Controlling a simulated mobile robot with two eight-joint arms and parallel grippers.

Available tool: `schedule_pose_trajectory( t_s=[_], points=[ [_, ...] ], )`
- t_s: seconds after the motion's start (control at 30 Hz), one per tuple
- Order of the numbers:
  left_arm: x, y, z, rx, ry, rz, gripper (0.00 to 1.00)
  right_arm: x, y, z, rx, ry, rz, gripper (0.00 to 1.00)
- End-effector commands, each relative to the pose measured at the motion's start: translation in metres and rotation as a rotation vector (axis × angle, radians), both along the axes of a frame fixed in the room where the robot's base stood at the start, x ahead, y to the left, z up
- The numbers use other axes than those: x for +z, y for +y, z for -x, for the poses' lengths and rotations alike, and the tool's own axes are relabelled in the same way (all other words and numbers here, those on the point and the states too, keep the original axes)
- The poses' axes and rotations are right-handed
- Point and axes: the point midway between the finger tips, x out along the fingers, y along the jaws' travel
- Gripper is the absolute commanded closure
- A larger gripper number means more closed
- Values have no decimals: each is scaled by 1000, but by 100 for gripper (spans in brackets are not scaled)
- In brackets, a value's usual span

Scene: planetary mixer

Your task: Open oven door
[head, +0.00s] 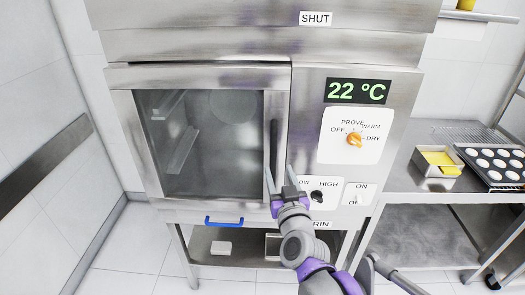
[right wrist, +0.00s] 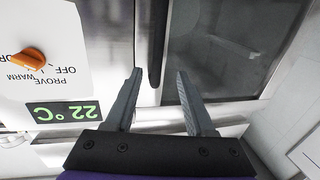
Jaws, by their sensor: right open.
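The steel oven door (head: 200,76) looks shut, with a glass window (head: 200,145) and a dark upright handle (head: 274,145) along its right edge. My right gripper (head: 280,170) is open at the lower part of the handle, its fingers pointing up in the head view. In the right wrist view, the handle (right wrist: 157,40) lines up with the gap between the open fingers (right wrist: 159,76). Its end shows between the tips, with space on both sides. I cannot tell how deep it sits between them. My left gripper is not in view.
The control panel right of the door carries a 22 °C display (head: 357,91), an orange knob (head: 355,139) and lower switches. A blue handle (head: 223,221) is below the oven. A side table (head: 400,170) at the right holds a yellow-filled tin (head: 437,161) and a dark muffin tray (head: 480,150).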

Motion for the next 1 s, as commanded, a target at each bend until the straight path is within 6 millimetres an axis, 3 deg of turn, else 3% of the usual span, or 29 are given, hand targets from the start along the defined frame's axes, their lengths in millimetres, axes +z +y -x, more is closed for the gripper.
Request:
schedule_pose_trajectory(
  t_s=[0.17,0.6,1.0],
  points=[
    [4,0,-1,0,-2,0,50,2,3,-19,-4,-5,-1,45],
    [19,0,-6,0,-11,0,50,2,17,-92,-3,-4,-2,45],
    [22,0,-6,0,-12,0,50,1,20,-105,-3,-3,-2,45]
  ],
)
